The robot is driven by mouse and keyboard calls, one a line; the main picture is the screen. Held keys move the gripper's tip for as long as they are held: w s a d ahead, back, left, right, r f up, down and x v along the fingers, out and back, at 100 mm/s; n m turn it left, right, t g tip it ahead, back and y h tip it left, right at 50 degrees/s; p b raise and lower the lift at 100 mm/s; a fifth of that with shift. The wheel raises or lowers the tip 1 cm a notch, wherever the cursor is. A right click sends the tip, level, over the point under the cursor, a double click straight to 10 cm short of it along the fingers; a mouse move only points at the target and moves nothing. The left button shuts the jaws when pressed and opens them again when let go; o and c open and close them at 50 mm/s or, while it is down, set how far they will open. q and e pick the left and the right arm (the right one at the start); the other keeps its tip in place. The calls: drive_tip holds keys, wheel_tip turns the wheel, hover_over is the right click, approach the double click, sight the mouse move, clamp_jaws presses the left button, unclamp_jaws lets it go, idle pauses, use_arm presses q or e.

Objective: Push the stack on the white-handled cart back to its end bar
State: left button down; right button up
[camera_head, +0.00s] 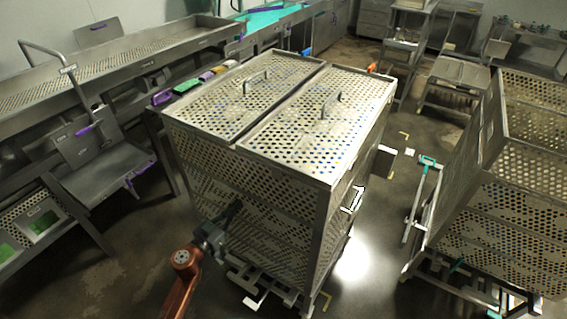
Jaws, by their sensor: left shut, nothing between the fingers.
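A tall stack of perforated metal baskets (262,172) stands in the middle of the view, with two lids on top, each with a bar handle. It sits on a low cart (262,280) whose frame shows under the stack's near edge. A white handle (353,199) shows at the stack's right side. My left gripper (235,209) is shut and empty at the lower part of the stack's near left face. I cannot tell whether it touches the face. The cart's end bar is not clearly visible. My right gripper is not in view.
A second perforated stack (510,205) stands at the right on a cart with teal handles (427,161). A long perforated metal bench (120,68) runs along the left. A grey seat-like metal stand (108,170) is at the left. Floor between the two stacks is clear.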

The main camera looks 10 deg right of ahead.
use_arm(q)
drive_tip(key=p+v, duration=0.3)
drive_tip(key=v, duration=0.5)
drive_tip(key=shift+s, duration=0.3)
idle(0.3)
